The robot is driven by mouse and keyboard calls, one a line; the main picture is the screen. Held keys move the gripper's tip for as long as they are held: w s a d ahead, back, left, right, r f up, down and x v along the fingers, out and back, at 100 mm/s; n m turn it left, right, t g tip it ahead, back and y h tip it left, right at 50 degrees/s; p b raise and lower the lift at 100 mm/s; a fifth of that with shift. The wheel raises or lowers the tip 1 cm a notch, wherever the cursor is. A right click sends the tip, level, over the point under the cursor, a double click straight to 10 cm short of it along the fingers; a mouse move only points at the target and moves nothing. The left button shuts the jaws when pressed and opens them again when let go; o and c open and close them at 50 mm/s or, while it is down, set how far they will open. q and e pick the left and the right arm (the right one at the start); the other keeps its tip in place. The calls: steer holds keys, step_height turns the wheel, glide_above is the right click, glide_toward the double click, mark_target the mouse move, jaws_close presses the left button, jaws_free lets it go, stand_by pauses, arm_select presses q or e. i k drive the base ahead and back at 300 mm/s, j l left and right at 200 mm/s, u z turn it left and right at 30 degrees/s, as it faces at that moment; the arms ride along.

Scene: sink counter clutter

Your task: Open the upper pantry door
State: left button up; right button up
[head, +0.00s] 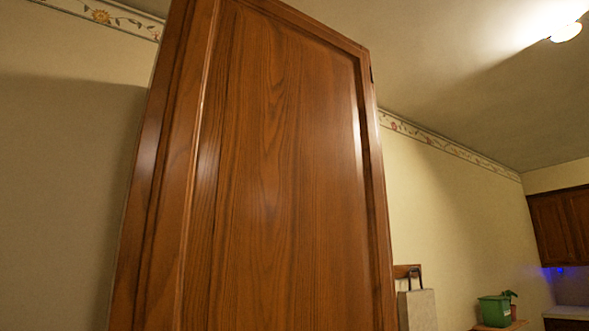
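A tall brown wooden pantry door (280,170) with a recessed panel fills the middle of the head view, very close to me. Its lower end runs out of the bottom of the picture. A small dark piece, perhaps a hinge, shows on its upper right edge. I see no handle on the part in view. I cannot tell from this view whether the door is closed or ajar. Neither of my grippers shows.
A beige wall (60,180) is on the left. At the right back, a pale flat item (417,308) hangs on the wall, a green container (495,310) stands on a surface, and brown cabinets (560,225) hang beyond. A ceiling lamp (566,32) is lit.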

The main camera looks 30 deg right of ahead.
mark_target(266, 211)
steer(key=l+u, duration=0.2)
steer(key=l, duration=0.8)
steer(key=k+l+u, duration=0.1)
steer(key=l+u, duration=0.15)
steer(key=l, duration=0.75)
